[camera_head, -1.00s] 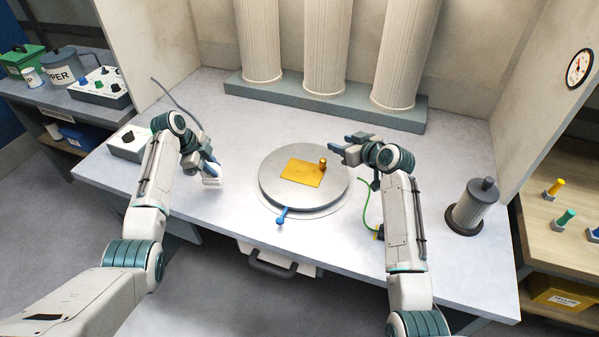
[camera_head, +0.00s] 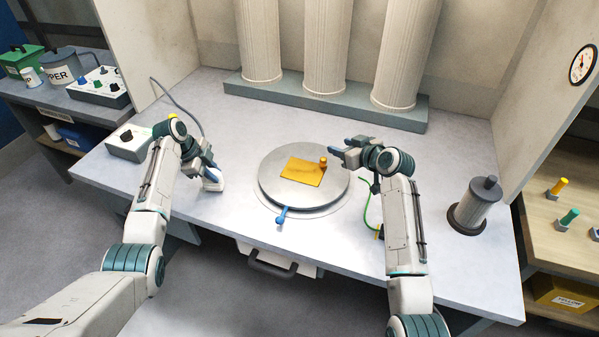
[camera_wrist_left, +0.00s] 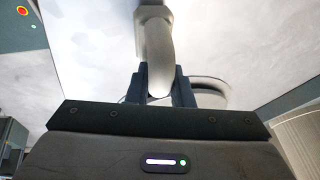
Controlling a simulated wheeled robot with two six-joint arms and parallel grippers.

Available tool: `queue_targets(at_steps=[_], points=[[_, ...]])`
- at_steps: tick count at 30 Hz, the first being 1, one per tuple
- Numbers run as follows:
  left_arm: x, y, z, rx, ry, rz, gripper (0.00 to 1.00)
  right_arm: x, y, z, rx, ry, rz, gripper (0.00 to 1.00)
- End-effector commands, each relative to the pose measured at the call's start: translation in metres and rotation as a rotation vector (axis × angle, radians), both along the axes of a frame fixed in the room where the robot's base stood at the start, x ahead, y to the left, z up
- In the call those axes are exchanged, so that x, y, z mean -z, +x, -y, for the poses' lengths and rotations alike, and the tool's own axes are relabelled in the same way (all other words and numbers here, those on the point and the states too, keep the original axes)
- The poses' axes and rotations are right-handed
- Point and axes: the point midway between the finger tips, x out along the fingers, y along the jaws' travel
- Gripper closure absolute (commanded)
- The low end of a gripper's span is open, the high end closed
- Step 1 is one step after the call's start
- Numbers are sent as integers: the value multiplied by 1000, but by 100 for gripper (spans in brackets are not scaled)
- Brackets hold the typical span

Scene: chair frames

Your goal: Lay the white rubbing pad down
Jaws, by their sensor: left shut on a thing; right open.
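The white rubbing pad (camera_head: 213,184) is at the left part of the grey-white table, left of the round turntable. My left gripper (camera_head: 211,168) is above it and shut on it. In the left wrist view, a pale curved part of the pad (camera_wrist_left: 157,45) runs between the dark fingers (camera_wrist_left: 158,90). The pad is at or very near the table top; I cannot tell whether it touches. My right gripper (camera_head: 338,152) is open and empty beside the right edge of the turntable.
The turntable (camera_head: 272,196) carries a yellow-gold plate (camera_head: 302,172) with a knob, and has a blue handle (camera_head: 283,214). A control box (camera_head: 127,145) stands at the left, a lidded canister (camera_head: 474,206) at the right, and columns (camera_head: 325,50) at the back.

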Motion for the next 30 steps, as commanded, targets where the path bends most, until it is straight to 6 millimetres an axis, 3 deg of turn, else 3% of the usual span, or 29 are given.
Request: queue_targets(at_steps=[10, 11, 14, 24, 30], points=[[12, 0, 0, 0, 0, -1, 98, 8, 0, 0, 0, 0, 0, 55], [10, 0, 0, 0, 0, 0, 74, 6, 0, 0, 0, 0, 0, 55], [10, 0, 0, 0, 0, 0, 55, 6, 0, 0, 0, 0, 0, 55], [8, 0, -1, 0, 0, 1, 55, 8, 0, 0, 0, 0, 0, 55], [-16, -5, -13, 0, 2, 4, 55, 18, 0, 0, 0, 0, 0, 55]])
